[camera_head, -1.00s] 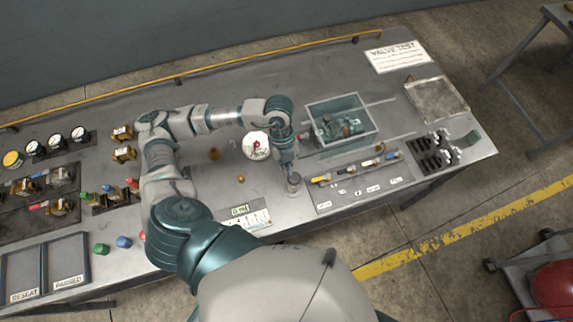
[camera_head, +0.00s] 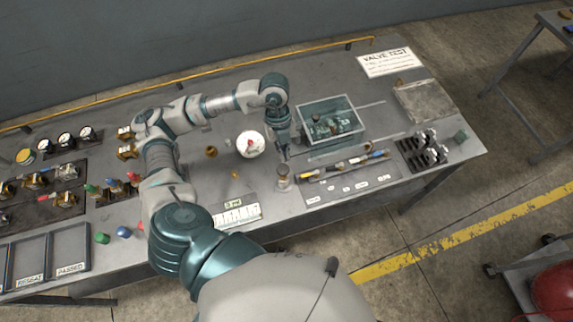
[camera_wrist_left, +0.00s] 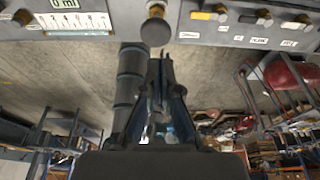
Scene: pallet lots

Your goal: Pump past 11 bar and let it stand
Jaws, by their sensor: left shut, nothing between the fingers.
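My left gripper (camera_head: 285,157) is shut and empty. It points down just above and behind a short upright knob (camera_head: 283,171) near the bench's front edge; there seems to be a small gap. In the left wrist view the closed fingers (camera_wrist_left: 160,62) show beside the knob's dark round top (camera_wrist_left: 155,32) and its brass stem (camera_wrist_left: 156,10). A round white gauge (camera_head: 250,144) with a red needle stands left of the gripper; its reading is too small to tell. My right gripper is not in view.
A clear-walled tank (camera_head: 332,118) stands right of the gripper. A tool strip (camera_head: 345,165) and a black rack (camera_head: 422,152) lie further right. A scale plate with a green label (camera_head: 236,214) lies front left. A yellow rail (camera_head: 190,80) runs along the back.

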